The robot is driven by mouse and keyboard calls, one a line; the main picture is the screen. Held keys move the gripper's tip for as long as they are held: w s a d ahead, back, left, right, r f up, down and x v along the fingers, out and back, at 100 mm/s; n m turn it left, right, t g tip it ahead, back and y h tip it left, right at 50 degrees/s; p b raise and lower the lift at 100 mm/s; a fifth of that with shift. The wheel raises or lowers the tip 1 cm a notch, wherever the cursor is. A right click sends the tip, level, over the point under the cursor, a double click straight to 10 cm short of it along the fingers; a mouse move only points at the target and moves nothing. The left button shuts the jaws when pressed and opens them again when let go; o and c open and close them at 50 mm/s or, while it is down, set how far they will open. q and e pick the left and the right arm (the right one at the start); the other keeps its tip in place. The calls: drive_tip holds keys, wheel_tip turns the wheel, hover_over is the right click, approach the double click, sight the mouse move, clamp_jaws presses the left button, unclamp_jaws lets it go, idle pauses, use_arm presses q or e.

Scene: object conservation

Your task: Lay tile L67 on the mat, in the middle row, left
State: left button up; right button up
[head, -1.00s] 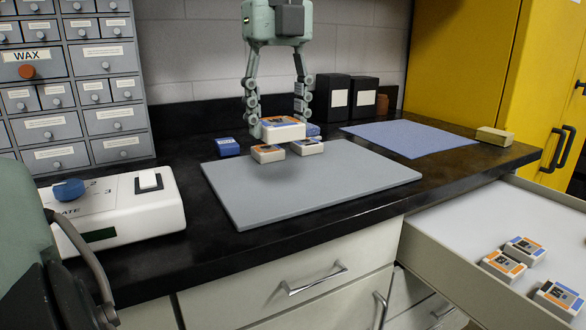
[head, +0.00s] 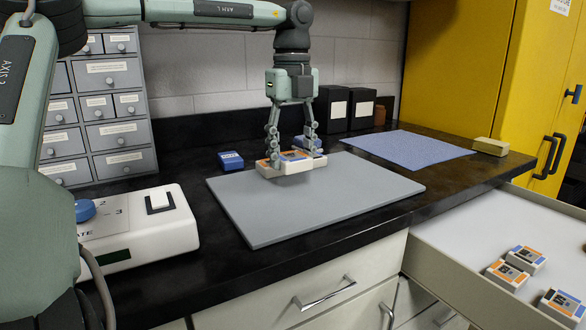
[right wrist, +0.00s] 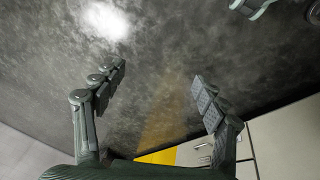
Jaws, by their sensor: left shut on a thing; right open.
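My left gripper (head: 293,150) points down over the back left part of the grey mat (head: 330,205). It is shut on a white tile (head: 293,166) with an orange and dark top, low at the mat's surface; I cannot tell whether it touches the mat. Its label is too small to read. Another orange-topped tile (head: 265,169) lies close at its left. Behind the fingers a blue-topped tile (head: 317,146) shows in part. In the right wrist view my right gripper (right wrist: 156,82) is open and empty.
A blue box (head: 231,161) stands behind the mat's left corner. A white device (head: 150,235) with a blue knob is at left. A blue cloth (head: 405,150) lies at back right. Several tiles (head: 528,259) lie in the open drawer (head: 470,235). The mat's front is clear.

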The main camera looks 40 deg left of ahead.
sight(292, 188)
use_arm(q)
drive_tip(key=shift+w+a+f, duration=0.1)
drive_tip(key=shift+w+f, duration=0.05)
drive_tip(key=shift+w, duration=0.05)
drive_tip(key=shift+f, duration=1.95)
use_arm(e)
drive_tip(key=shift+s+f, duration=0.1)
drive_tip(key=shift+f, duration=0.25)
use_arm(q)
drive_tip(key=shift+f, duration=0.15)
drive_tip(key=o, duration=1.3)
use_arm(e)
drive_tip(key=shift+r, duration=0.45)
use_arm(q)
wheel_tip(292, 188, up, 11)
drive_tip(key=shift+r+p, duration=0.15)
drive_tip(key=shift+p, duration=0.15)
drive_tip(key=shift+r, duration=0.5)
use_arm(e)
drive_tip(key=shift+x, duration=0.9)
